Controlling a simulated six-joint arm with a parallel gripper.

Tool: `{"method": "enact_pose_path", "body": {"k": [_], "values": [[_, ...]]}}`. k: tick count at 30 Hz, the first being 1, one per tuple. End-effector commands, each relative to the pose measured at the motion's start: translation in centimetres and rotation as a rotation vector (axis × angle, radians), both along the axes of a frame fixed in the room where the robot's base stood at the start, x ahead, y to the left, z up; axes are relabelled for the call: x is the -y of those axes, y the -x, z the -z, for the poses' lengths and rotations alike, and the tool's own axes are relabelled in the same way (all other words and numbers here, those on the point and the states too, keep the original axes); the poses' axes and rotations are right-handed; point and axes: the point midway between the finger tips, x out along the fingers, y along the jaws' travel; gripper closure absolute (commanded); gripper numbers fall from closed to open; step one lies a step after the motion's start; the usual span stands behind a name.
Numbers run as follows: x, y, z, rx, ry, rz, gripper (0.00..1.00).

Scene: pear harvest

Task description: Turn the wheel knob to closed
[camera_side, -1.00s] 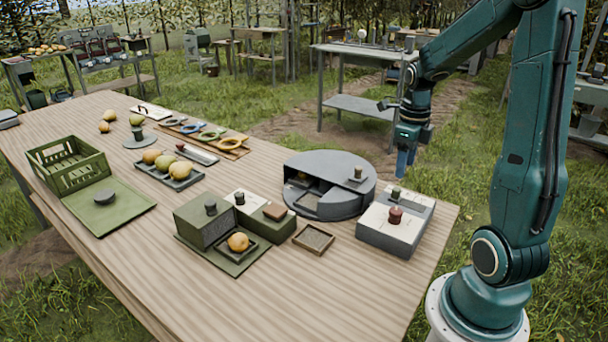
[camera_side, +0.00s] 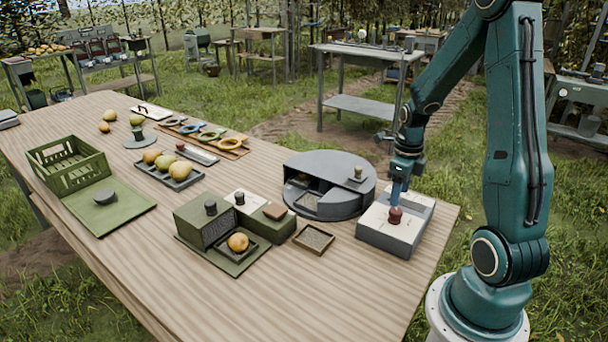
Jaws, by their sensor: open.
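A grey box with a white top panel (camera_side: 375,222) stands at the right end of the table. A dark red knob (camera_side: 395,216) sits on its panel. My gripper (camera_side: 398,201) points down over the back part of this box, just behind the red knob; its blue fingers are open. The box's dark knob is hidden behind the fingers, and I cannot tell whether they touch it. A round grey wheel-shaped housing (camera_side: 318,207) with an open section stands to the left, with a small dark knob (camera_side: 357,173) on top. I cannot tell which knob is the wheel knob.
Left of the box lie a small shallow tray (camera_side: 313,239) and a green box unit (camera_side: 207,223) with a yellow fruit (camera_side: 238,242). A green crate (camera_side: 65,165) and a tray of pears (camera_side: 170,179) are farther left. The front of the table is clear.

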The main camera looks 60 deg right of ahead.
Motion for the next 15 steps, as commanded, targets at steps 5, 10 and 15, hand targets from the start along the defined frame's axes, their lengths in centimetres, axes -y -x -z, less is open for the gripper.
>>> {"method": "enact_pose_path", "body": {"k": [5, 10, 15], "values": [[0.0, 0.0, 2.3, -0.003, -0.003, 0.000, 0.45], [0.0, 0.0, 4.0, -0.002, -0.002, 0.000, 0.45], [0.0, 0.0, 5.1, -0.001, -0.001, 0.000, 0.45]]}}
